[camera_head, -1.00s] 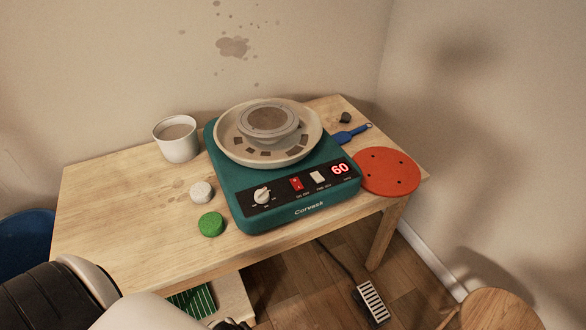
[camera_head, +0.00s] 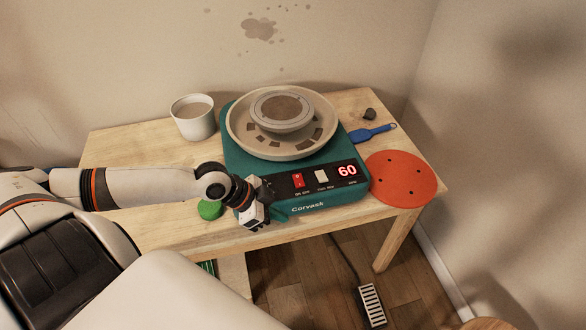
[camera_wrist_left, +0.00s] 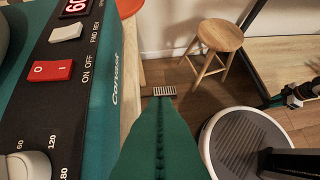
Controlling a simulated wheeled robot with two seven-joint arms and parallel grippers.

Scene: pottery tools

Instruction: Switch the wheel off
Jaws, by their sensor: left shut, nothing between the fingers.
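The teal pottery wheel (camera_head: 240,160) stands on the wooden table, with a round wheel head (camera_head: 283,108) inside its pale splash pan. Its red ON/OFF rocker switch (camera_head: 298,180) is on the front panel; it also shows in the left wrist view (camera_wrist_left: 50,71), marked I and O. I cannot tell which side is pressed. The red display (camera_head: 347,171) is lit and reads 60. My left gripper (camera_head: 278,216) is shut and empty at the panel's front left edge, apart from the switch. Its teal fingertips fill the lower middle of the left wrist view (camera_wrist_left: 160,140).
A white FWD/REV switch (camera_head: 321,176) sits right of the red one. The speed knob (camera_wrist_left: 35,165) is hidden in the head view by my gripper. A cup (camera_head: 193,120), green lid (camera_head: 209,209), orange disc (camera_head: 403,180) and blue tool (camera_head: 371,133) lie around the wheel.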

